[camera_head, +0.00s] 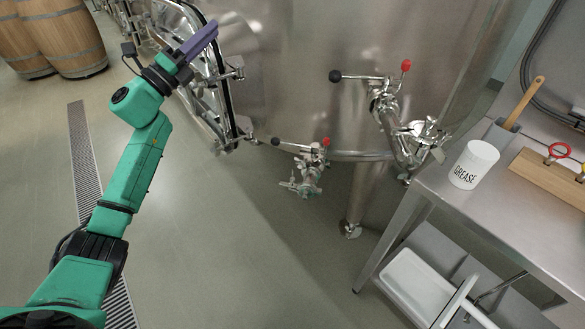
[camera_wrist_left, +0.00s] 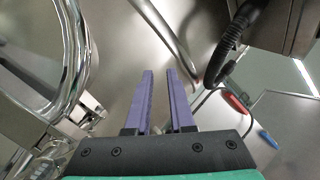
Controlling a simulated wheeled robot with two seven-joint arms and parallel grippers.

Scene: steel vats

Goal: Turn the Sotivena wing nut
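No name label for the Sotivena wing nut can be read, so I cannot tell which fitting it is. Clamp fittings show on the steel vat (camera_head: 310,60): a shiny clamp (camera_head: 428,132) at the end of the right outlet pipe, and a small valve with a clamp (camera_head: 308,180) lower down. A framed hatch door (camera_head: 205,90) with metal hardware is at the vat's left. My left gripper (camera_head: 207,36) is in front of the hatch's upper part. In the left wrist view its purple fingers (camera_wrist_left: 160,73) are apart with nothing between them. My right gripper is out of view.
A steel table (camera_head: 500,205) stands at the right with a grease tub (camera_head: 474,165), a grey holder and a wooden rack (camera_head: 552,177). A white bin (camera_head: 420,283) sits beneath it. Barrels (camera_head: 65,38) stand at the far left. The floor in the middle is clear.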

